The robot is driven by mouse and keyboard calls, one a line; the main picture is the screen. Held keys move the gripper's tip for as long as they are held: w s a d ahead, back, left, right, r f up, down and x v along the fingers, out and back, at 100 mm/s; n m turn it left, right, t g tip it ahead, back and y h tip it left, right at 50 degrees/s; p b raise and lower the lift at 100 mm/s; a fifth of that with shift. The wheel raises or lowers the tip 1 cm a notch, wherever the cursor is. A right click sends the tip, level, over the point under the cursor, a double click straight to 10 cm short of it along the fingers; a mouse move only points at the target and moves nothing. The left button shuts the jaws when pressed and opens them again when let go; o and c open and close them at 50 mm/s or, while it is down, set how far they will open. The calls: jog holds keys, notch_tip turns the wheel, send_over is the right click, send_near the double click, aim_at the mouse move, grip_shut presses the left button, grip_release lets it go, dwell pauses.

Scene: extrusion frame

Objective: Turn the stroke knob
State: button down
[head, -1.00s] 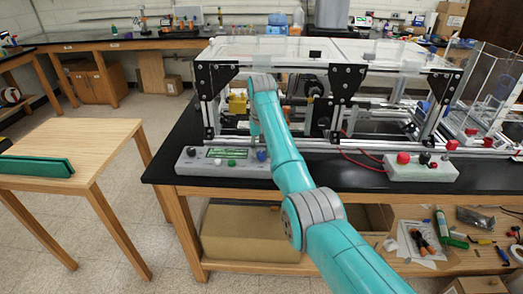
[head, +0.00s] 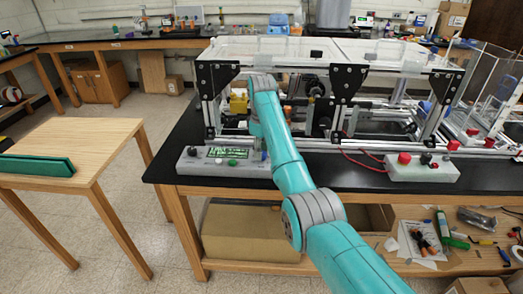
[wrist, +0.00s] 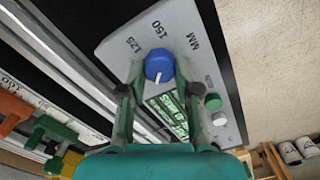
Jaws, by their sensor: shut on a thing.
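The blue stroke knob (wrist: 159,65) sits on the grey control box (wrist: 120,45), with a white pointer line on its face toward the display side. Labels 125, 150 and MM are printed around it; the pointer is not at the 150 mark. My gripper (wrist: 159,80) has its two fingers on either side of the knob and is shut on it. A green lit display (wrist: 167,115) shows partly between the fingers. In the head view the control box (head: 190,163) stands at the bench's front left, and my arm hides the fingers.
A green button (wrist: 213,102) and a white button (wrist: 219,119) are beside the display. The extrusion frame (head: 215,95) rises behind the box. A wooden table (head: 85,145) is at left.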

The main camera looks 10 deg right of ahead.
jog(key=shift+n, duration=1.1)
jog(key=c, duration=0.8)
grip_release()
